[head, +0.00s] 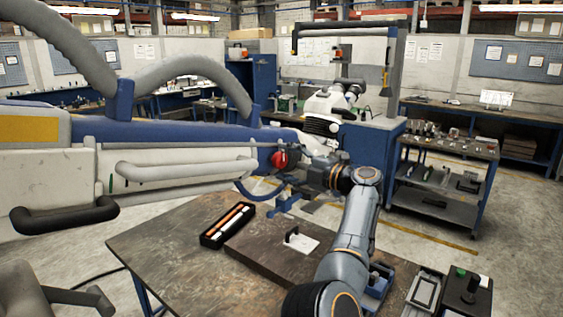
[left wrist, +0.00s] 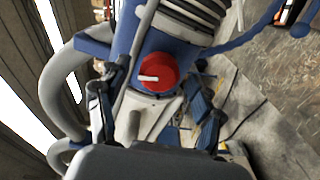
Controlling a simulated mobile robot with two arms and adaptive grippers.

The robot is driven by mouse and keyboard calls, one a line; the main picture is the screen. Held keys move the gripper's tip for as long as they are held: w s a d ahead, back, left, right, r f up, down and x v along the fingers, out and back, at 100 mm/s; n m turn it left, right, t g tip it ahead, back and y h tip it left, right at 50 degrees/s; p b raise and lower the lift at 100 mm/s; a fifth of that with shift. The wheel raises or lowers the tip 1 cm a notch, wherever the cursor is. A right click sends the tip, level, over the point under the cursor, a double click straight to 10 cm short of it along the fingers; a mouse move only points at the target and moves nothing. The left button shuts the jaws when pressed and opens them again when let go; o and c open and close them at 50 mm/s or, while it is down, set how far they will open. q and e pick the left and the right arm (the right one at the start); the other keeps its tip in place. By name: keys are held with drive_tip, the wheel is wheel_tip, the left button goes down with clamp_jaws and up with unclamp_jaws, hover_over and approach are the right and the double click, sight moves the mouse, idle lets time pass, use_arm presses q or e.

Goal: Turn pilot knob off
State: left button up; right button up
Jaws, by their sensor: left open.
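The pilot knob is a red round knob with a white pointer bar, on the end of a blue and white machine arm. It shows in the head view (head: 279,160) and in the left wrist view (left wrist: 157,73). In the left wrist view its white bar lies nearly level, pointing left. My left gripper (head: 291,164) is just to the right of the knob in the head view. In the left wrist view its open fingers (left wrist: 160,92) stand on either side of the knob, with nothing visibly held. I cannot tell if they touch it. My right gripper is out of view.
The big machine arm (head: 185,133) fills the left. Below is a brown table (head: 160,252) with a black tray of rods (head: 228,224) and a white plate (head: 300,241). A blue hose (head: 262,195) hangs near the knob. A microscope (head: 327,107) stands behind.

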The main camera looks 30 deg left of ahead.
use_arm(q)
drive_tip(key=d, duration=0.5)
drive_tip(key=shift+s+d, duration=0.2)
drive_tip(key=shift+d, duration=0.15)
